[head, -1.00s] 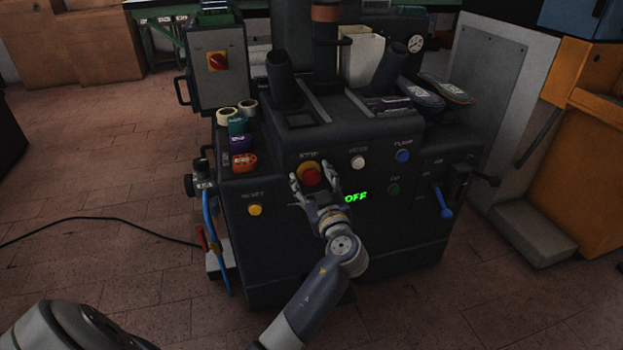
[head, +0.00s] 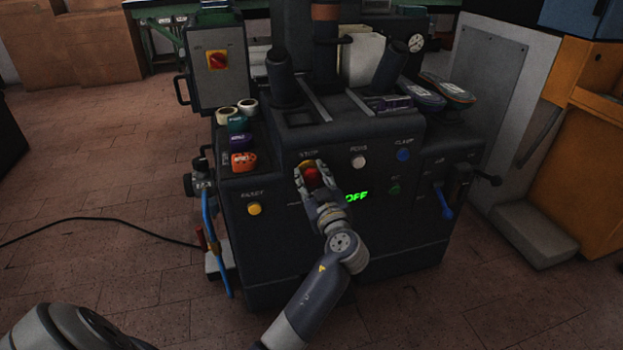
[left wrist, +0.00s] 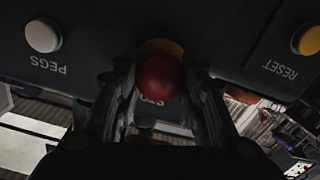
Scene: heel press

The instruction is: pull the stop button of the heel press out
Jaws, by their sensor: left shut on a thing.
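The heel press (head: 330,235) is a dark machine in the middle of the head view. Its red stop button (head: 312,177) sits on a yellow base on the front panel, under the STOP label. My left gripper (head: 309,174) is shut on the red button, one finger on each side. In the left wrist view the red button (left wrist: 160,78) lies between the two fingers, with part of the yellow base (left wrist: 163,47) showing behind it. The fingers hide part of the button in the head view. My right gripper is not in view.
White PEGS (head: 358,161), blue CLAMP (head: 403,155) and yellow RESET (head: 254,209) buttons are on the same panel. A green OFF display (head: 357,196) glows beside my gripper. Brick floor is open at left.

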